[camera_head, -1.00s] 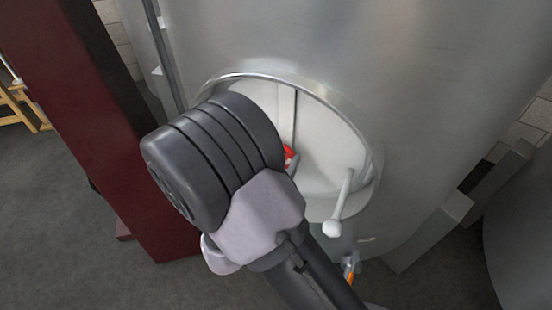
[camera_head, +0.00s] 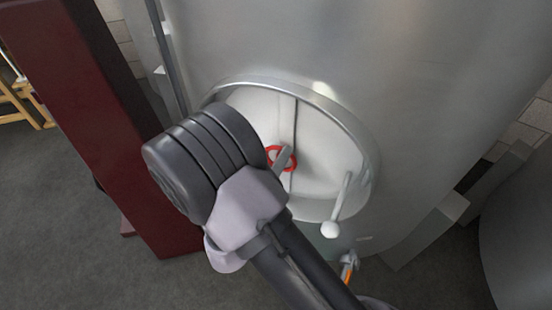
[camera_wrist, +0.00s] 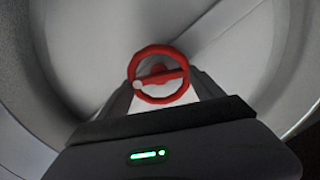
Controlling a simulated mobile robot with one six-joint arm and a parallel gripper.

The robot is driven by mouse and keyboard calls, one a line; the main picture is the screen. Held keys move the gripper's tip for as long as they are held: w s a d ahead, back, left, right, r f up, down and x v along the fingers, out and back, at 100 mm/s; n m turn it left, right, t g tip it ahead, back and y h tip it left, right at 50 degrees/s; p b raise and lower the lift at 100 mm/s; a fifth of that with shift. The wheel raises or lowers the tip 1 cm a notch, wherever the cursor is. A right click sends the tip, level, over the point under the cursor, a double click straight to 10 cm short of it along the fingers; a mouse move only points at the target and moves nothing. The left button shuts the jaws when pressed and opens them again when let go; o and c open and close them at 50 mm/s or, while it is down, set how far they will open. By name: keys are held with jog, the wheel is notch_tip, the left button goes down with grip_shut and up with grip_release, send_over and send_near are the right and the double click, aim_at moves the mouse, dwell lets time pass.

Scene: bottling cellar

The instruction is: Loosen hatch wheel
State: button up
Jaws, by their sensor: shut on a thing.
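The red hatch wheel (camera_head: 271,151) sits on the pale round hatch door (camera_head: 325,150) in the steel tank, partly hidden by my arm in the head view. In the wrist view the wheel (camera_wrist: 168,76) shows as a red ring with a crossbar, a small pale knob at its left side. My gripper (camera_wrist: 165,88) has a finger on each side of the wheel and is shut on it. In the head view one grey finger of my gripper (camera_head: 285,157) lies across the red ring. The exact contact points are hard to see.
A pale lever with a round knob (camera_head: 343,200) sticks out at the hatch's lower right. A dark red post (camera_head: 95,120) stands close at the left. A small orange-handled valve (camera_head: 348,270) sits low under the hatch. Grey floor is open at lower left.

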jog(key=n+p, duration=0.3)
jog(key=n, duration=0.2)
jog(key=n+p, duration=0.3)
jog(key=n, duration=0.3)
jog(key=shift+f+n, duration=0.2)
jog(key=shift+n, duration=0.1)
dwell(0.5)
jog(key=o, duration=1.4)
jog(key=shift+c, duration=0.2)
jog(key=p+v, duration=0.3)
jog(key=v, duration=1.4)
jog(key=shift+s, duration=0.2)
